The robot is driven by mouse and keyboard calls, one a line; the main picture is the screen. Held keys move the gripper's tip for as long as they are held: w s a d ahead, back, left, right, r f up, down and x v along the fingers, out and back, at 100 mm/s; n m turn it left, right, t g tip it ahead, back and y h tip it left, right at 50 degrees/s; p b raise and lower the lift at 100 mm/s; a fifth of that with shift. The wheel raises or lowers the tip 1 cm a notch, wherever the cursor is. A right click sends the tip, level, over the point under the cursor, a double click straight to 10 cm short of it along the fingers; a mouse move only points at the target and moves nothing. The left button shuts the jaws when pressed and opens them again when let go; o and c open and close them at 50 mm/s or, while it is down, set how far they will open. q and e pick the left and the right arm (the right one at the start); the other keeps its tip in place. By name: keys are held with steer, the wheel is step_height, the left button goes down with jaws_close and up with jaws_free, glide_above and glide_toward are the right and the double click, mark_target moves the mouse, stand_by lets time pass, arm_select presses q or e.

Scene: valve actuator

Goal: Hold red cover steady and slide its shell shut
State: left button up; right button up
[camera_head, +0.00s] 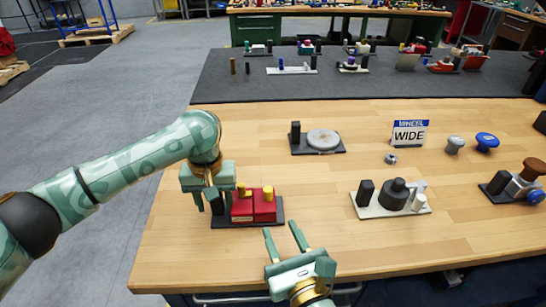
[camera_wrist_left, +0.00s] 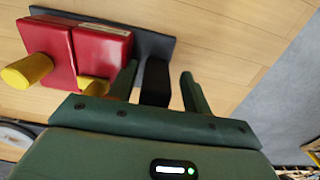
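The red cover (camera_head: 242,207) is a red block in two parts, each with a yellow knob, on a dark base plate (camera_head: 275,213). A seam between the parts shows in the left wrist view (camera_wrist_left: 103,48). A black post (camera_wrist_left: 155,82) stands at the left end of the plate. My left gripper (camera_head: 214,207) is open at this post, one finger on each side; contact is unclear. The finger on the cover's side is close to the red part. My right gripper (camera_head: 282,236) is open and empty, in front and to the right of the cover.
A dark plate with a grey disc (camera_head: 323,139) lies behind. A "WIDE" sign (camera_head: 409,133), a white-based fixture (camera_head: 397,198), grey knob (camera_head: 455,144) and blue knob (camera_head: 487,141) stand to the right. Bare wood lies between the cover and the white-based fixture.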

arm_select(q)
steer(key=shift+r, duration=0.25)
